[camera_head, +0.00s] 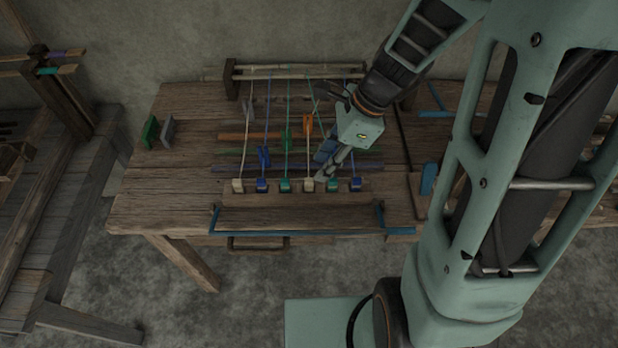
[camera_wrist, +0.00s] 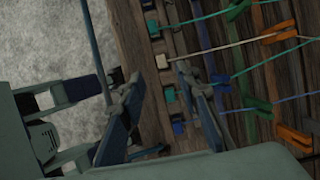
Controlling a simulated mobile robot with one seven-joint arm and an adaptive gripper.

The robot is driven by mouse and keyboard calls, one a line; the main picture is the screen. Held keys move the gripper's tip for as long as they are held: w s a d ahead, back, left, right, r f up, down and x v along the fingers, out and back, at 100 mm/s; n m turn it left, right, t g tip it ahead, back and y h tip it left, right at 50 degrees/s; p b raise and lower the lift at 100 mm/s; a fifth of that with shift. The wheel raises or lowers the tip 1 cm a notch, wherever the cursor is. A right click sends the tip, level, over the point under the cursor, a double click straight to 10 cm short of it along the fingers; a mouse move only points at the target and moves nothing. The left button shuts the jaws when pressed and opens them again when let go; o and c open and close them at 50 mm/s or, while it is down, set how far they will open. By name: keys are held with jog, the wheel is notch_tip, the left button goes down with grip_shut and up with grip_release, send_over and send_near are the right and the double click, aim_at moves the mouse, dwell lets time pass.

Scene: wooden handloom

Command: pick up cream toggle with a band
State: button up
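Two cream toggles show in the head view on the front rail of the small loom: one at the left end (camera_head: 238,186) and one near the middle (camera_head: 309,184). I cannot make out a band on either. In the wrist view a cream toggle (camera_wrist: 161,61) sits on the rail with a pale cord running to an orange clip; it appears to be the middle one. My gripper (camera_wrist: 159,73) is open and empty, its fingertips on either side of the line to this toggle. In the head view my gripper (camera_head: 325,176) is just right of the middle cream toggle.
Blue toggles (camera_head: 262,186) and teal toggles (camera_head: 285,186) stand close beside the cream ones. Cords with clips, including an orange clip (camera_head: 308,124), stretch behind. A blue-ended bar (camera_head: 300,230) runs along the table's front. The left of the wooden table (camera_head: 160,195) is mostly clear.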

aim_at(309, 180)
jog(key=b+x, duration=0.1)
jog(key=x, duration=0.7)
jog(key=shift+w+a, duration=0.1)
grip_shut()
